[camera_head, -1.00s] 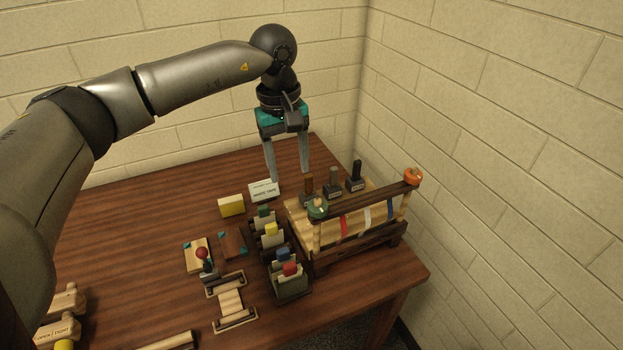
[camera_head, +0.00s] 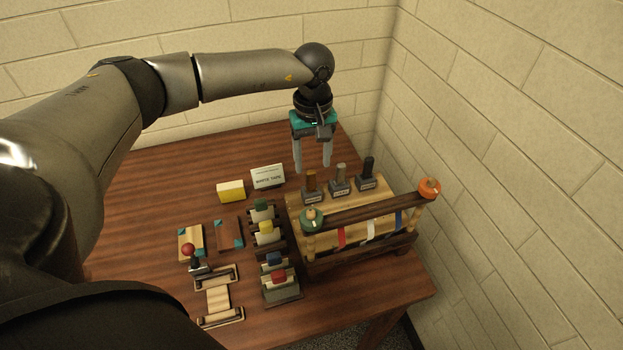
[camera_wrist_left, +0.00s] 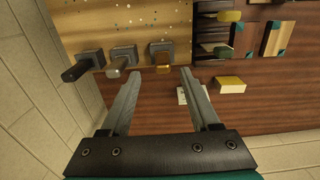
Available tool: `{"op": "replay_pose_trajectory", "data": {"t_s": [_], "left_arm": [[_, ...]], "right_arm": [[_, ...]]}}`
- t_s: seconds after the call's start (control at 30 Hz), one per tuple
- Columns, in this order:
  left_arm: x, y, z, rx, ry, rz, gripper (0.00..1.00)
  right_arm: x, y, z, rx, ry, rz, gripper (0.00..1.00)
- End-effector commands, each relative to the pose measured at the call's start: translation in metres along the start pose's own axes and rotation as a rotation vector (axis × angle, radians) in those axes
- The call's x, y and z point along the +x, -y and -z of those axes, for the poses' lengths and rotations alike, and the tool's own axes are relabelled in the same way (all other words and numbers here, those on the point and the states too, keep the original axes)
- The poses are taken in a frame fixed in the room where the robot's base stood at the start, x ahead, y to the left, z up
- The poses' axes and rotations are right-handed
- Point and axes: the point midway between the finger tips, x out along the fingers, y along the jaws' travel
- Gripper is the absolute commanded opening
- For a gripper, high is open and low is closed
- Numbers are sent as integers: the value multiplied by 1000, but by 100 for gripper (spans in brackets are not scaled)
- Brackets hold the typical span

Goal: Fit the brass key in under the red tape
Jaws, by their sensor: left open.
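The brass key (camera_head: 311,180), a brownish upright block with a dark labelled foot, stands at the left end of a row of three at the back of the light board. It also shows in the wrist view (camera_wrist_left: 163,68), between my fingertips in the picture. The red tape (camera_head: 341,237) is a short strip on the front of the wooden rack, left of a white and a blue strip. My left gripper (camera_head: 313,168) is open and empty, pointing down at the brass key. I cannot tell the exact gap between them. My right gripper is out of view.
A grey key (camera_head: 341,176) and a black key (camera_head: 368,172) stand to the right. The rack's dark top bar (camera_head: 365,212) has a green and an orange knob. A white sign (camera_head: 268,177) and yellow block (camera_head: 231,191) stand left. Brick walls close the back and right.

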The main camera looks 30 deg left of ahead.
Motion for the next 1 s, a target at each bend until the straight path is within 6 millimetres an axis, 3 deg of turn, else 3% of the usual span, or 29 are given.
{"op": "replay_pose_trajectory", "data": {"t_s": [0.2, 0.5, 0.77, 1.0], "left_arm": [[15, 2, -2, -1, 2, 3, 62], [55, 4, -3, -1, 1, 0, 62], [58, 4, -2, -1, 0, 0, 62], [57, 4, -2, -1, 0, 0, 37]], "right_arm": [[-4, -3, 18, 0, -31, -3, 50], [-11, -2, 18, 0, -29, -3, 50], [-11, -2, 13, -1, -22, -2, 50], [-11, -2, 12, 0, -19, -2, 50]]}}
